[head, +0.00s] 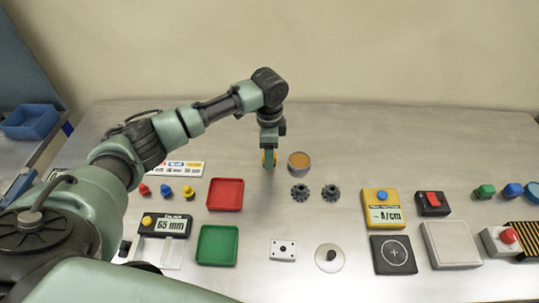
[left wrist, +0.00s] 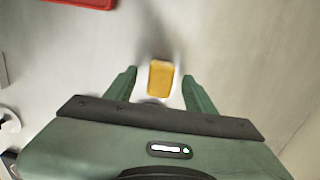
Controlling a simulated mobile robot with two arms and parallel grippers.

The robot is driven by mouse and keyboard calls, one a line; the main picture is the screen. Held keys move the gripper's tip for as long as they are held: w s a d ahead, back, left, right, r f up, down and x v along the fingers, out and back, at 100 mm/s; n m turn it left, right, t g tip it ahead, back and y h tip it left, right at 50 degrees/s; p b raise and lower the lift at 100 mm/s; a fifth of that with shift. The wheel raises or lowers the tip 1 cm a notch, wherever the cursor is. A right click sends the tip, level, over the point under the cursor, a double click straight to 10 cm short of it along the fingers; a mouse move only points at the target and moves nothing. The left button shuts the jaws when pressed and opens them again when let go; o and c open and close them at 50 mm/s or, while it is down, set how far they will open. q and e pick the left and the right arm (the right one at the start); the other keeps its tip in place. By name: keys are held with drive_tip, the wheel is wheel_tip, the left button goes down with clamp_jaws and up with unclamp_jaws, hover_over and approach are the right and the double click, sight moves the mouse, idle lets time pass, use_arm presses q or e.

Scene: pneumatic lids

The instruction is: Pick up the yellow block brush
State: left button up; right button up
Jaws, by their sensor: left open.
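The yellow block brush (left wrist: 160,77) stands on the metal table between the open fingers of my left gripper (left wrist: 159,88), in the left wrist view. There is a gap on each side between it and the fingers. My right gripper is not in view.
A red tray (head: 225,194) and a green tray (head: 217,245) lie to the left. The table behind is clear.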

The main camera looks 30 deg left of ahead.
use_arm(q)
drive_tip(key=shift+f, duration=0.75)
clamp_jaws()
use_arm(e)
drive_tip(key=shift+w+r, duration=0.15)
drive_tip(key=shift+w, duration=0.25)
use_arm(q)
drive_tip(key=shift+r, duration=0.15)
